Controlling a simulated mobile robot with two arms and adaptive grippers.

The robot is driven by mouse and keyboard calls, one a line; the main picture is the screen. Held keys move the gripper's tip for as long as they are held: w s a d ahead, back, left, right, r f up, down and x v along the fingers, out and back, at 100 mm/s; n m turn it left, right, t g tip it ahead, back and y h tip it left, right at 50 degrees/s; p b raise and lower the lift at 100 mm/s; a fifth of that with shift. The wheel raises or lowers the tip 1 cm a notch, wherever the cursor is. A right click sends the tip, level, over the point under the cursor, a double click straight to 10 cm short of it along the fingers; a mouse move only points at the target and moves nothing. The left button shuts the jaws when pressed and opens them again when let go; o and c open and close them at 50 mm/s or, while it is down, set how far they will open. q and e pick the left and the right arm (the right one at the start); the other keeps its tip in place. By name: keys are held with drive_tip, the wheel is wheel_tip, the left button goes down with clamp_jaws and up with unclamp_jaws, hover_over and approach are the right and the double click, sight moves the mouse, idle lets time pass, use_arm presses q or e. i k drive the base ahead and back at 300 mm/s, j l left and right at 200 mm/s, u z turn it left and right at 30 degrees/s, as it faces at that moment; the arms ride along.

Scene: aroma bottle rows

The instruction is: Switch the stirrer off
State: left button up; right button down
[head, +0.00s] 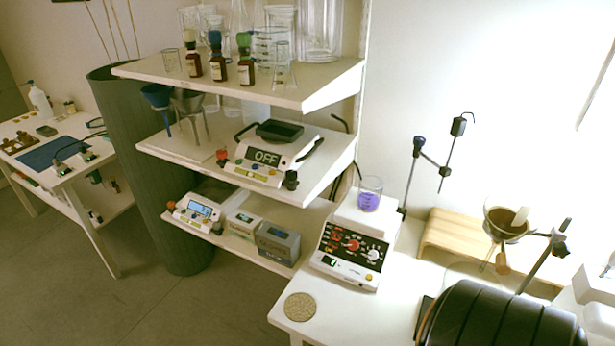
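The stirrer (350,247) is a white unit with a sloped dark control panel, standing near the left end of the white table. Its panel (352,244) has red and white knobs or marks. A small green-lit spot (330,262) shows on the lower front strip, with a yellow-orange button (368,277) at its right end. The markings are too small to read. A glass beaker (370,194) with purple liquid stands upright on the stirrer's top plate. Whether the liquid is turning cannot be told.
A round speckled disc (300,307) lies on the table corner before the stirrer. Left of it, shelves hold bottles, glassware and a device reading OFF (263,157). A clamp stand (410,170) rises behind; a funnel (506,222) stands right. Bare table (393,300) shows right of the stirrer.

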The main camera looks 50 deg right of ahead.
sight(325, 259)
drive_tip(key=i+z, duration=0.25)
drive_tip(key=z, duration=1.45)
drive_tip(key=l, duration=0.1)
